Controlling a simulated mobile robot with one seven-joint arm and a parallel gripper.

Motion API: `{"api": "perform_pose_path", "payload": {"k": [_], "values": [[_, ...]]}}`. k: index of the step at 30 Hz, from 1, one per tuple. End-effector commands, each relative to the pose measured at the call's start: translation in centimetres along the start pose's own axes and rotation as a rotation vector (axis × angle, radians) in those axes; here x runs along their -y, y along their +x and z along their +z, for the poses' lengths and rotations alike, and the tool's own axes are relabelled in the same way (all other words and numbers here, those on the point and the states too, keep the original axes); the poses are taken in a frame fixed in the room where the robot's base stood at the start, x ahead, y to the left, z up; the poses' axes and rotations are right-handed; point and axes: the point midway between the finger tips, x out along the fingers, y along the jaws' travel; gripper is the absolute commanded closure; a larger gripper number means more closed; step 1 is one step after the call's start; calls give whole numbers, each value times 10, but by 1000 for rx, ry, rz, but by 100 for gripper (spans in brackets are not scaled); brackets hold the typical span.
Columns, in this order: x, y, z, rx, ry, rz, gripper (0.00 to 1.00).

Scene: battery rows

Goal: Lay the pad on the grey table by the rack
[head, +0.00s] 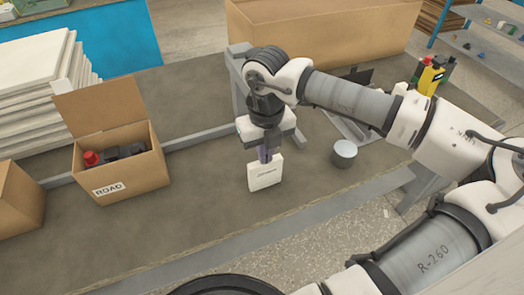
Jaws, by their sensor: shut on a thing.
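My gripper (265,155) points down over the grey-brown table (200,222), at about the middle of the view. It is shut on a white, flat, square pad (265,176) with small dark lettering on its face. The pad hangs upright below the fingers, held at its top edge. I cannot tell whether its lower edge touches the table. A grey metal frame (200,137) with an upright post stands on the table behind the gripper. I cannot tell whether this is the rack.
An open cardboard box (133,177) marked "ROAD" holds dark and red items at left. A short grey cylinder (344,154) stands right of the pad. A stack of white boards (35,85) and a large cardboard box (335,35) are behind. Table surface left of the pad is clear.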

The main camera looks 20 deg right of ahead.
Motion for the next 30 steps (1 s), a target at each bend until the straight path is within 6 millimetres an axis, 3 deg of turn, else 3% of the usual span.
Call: {"api": "perform_pose_path", "payload": {"k": [9,12,15,25,30], "values": [[0,3,0,0,0,-1,100],[0,1,0,0,0,-1,83],[0,1,0,0,0,-1,73],[0,-2,0,0,0,0,73],[1,-22,1,4,2,-4,73]]}}
